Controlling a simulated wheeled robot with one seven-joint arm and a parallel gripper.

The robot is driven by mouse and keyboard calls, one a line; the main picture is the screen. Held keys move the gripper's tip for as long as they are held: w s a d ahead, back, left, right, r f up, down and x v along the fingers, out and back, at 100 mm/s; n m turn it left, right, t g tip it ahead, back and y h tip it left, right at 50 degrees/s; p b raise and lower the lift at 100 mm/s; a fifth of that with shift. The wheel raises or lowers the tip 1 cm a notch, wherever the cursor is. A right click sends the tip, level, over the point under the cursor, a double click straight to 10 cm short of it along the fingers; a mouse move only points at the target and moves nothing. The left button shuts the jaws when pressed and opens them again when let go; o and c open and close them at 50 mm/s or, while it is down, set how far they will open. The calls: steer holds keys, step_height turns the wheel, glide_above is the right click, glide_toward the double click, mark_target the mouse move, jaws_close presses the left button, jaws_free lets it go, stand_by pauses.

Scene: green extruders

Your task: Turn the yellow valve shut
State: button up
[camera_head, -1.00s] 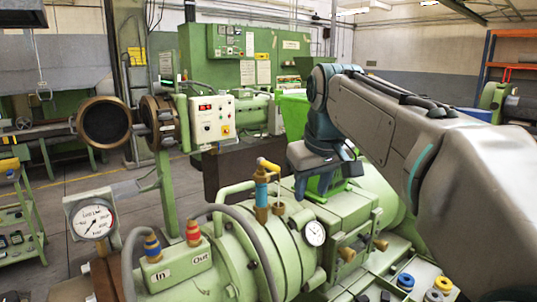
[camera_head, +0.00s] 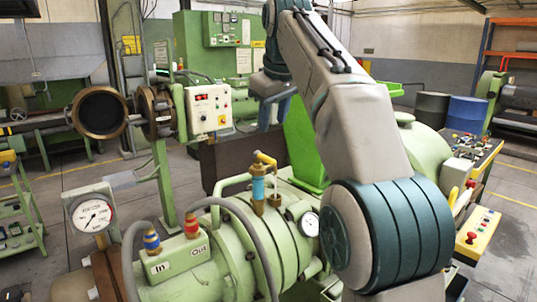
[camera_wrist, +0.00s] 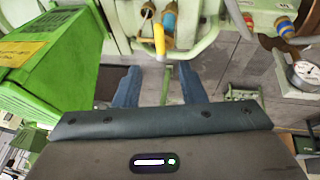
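The yellow valve handle (camera_head: 265,158) is a short lever on top of a blue and brass valve (camera_head: 258,188), on the green extruder barrel (camera_head: 232,240). In the head view it slopes down to the right. In the wrist view the handle (camera_wrist: 159,40) is at the top centre, with the blue valve body (camera_wrist: 169,20) beside it. My gripper (camera_head: 272,112) is above the handle in the head view, apart from it. In the wrist view my gripper's two blue fingers (camera_wrist: 160,86) are spread, with nothing between them. The handle lies beyond their tips.
A round gauge (camera_head: 306,224) and a grey hose (camera_head: 250,232) are close to the valve. A green hopper (camera_head: 302,140) stands behind it, and the green box (camera_wrist: 50,60) fills the wrist view's left side. A control box (camera_head: 210,110) stands to the left.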

mark_target(269, 159)
steer(key=x, duration=1.1)
steer(key=shift+w+f+b, duration=0.1)
steer(key=shift+f+b, duration=0.1)
steer(key=shift+b, duration=0.2)
jaws_close()
